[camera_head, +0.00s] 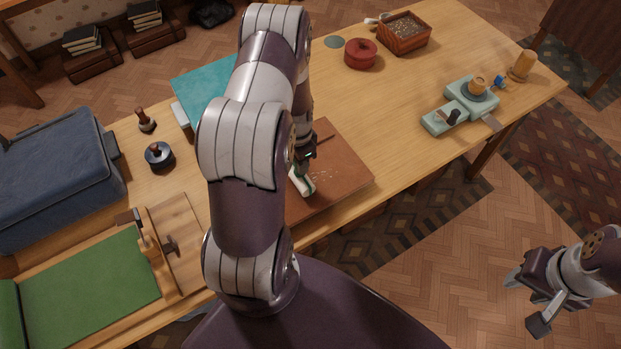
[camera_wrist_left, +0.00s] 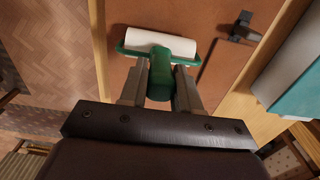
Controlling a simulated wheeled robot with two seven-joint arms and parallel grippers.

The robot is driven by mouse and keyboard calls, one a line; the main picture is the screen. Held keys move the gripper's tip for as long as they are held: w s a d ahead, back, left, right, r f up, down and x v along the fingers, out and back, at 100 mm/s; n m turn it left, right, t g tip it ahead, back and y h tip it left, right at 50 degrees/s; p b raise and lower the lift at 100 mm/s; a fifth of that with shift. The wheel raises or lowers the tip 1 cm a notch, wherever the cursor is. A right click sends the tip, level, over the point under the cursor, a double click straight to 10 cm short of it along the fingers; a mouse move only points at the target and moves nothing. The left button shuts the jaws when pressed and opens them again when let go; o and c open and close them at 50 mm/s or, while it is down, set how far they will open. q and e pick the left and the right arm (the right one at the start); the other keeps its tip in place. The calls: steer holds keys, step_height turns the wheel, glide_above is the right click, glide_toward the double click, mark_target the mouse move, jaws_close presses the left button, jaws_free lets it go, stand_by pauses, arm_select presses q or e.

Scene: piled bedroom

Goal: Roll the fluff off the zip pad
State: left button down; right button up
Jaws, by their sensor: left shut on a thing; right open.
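The brown zip pad (camera_head: 340,182) lies near the table's front edge, partly hidden behind my left arm. Pale specks of fluff (camera_head: 325,173) lie on it, right of the roller. My left gripper (camera_head: 304,160) is over the pad, shut on the green handle of a lint roller (camera_head: 302,184) with a white roll. The wrist view shows the roller (camera_wrist_left: 160,43) crosswise ahead of the fingers, over the pad (camera_wrist_left: 207,50). I cannot tell whether the roll touches the pad. A dark zip pull (camera_wrist_left: 240,28) shows there. My right gripper (camera_head: 526,300) is open and empty, over the floor.
A teal book-like item (camera_head: 203,83) lies behind my left arm. A red round pot (camera_head: 360,54), a wooden box (camera_head: 404,33) and a pale green device (camera_head: 462,105) stand farther right. A blue case (camera_head: 60,175) and green board (camera_head: 85,285) are left. Table right of the pad is clear.

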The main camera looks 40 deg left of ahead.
arm_select(q)
steer(key=shift+f, duration=0.45)
steer(key=shift+f, duration=0.25)
stand_by(0.3)
steer(key=w+d+r, duration=0.1)
steer(key=w+d, duration=0.1)
steer(key=w, duration=0.4)
steer(key=w+d+r, duration=0.1)
steer(key=w+d, duration=0.2)
steer(key=w, duration=0.3)
steer(key=shift+r, duration=0.25)
steer(key=shift+w, duration=0.15)
